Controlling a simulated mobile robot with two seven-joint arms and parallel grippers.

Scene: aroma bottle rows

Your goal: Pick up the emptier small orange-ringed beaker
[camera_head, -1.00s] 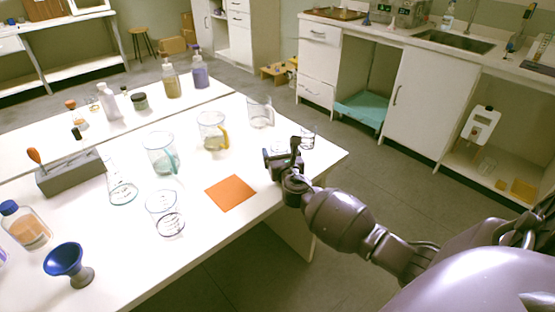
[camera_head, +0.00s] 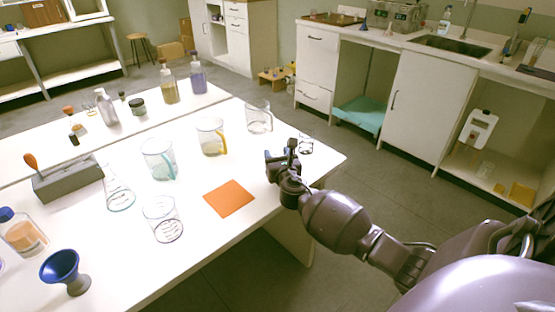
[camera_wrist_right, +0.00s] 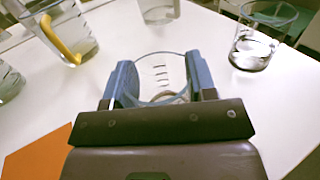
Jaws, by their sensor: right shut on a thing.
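My right gripper (camera_head: 281,160) is at the right end of the white table, past the orange mat (camera_head: 229,198). In the right wrist view its blue fingers (camera_wrist_right: 160,85) are shut on a small clear beaker (camera_wrist_right: 163,72) with dark graduation marks. Its lower part is hidden by the gripper, and I cannot clearly make out a ring colour or its fill level. In the head view the gripper mostly hides this beaker. Another small clear beaker (camera_head: 306,147) stands just right of the gripper; it also shows in the wrist view (camera_wrist_right: 254,48). My left gripper is not in view.
A yellow-handled pitcher (camera_head: 211,137), a teal-handled pitcher (camera_head: 158,160) and a clear beaker (camera_head: 258,117) stand behind and left. A graduated beaker (camera_head: 162,220), a flask (camera_head: 118,193) and a blue funnel (camera_head: 62,268) stand nearer. The table's right edge is close to the gripper.

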